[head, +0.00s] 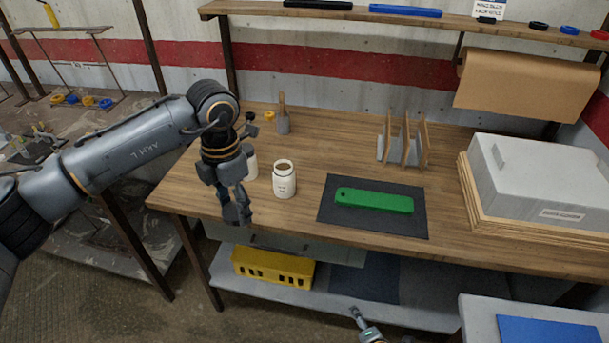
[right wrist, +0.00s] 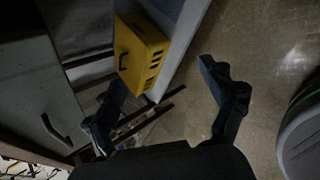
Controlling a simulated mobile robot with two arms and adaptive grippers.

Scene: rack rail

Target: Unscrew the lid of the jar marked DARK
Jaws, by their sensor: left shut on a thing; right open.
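An open white jar (head: 284,186) stands upright on the wooden bench, with brown contents showing inside its rim. Its small label is too small to read. A second white jar (head: 251,164) stands just behind my left gripper, partly hidden by it. My left gripper (head: 237,214) points down at the bench's front edge, left of the open jar and apart from it. It is shut on a small dark thing, which looks like the lid, mostly hidden by the fingers. My right gripper (right wrist: 165,92) is open and empty, low in front of the bench.
A green bar (head: 373,201) lies on a dark mat (head: 330,212). A rack (head: 403,145), a brush (head: 283,120) and a grey block (head: 535,175) stand on the bench. A yellow crate (head: 272,267) sits on the lower shelf. The bench front between jar and mat is clear.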

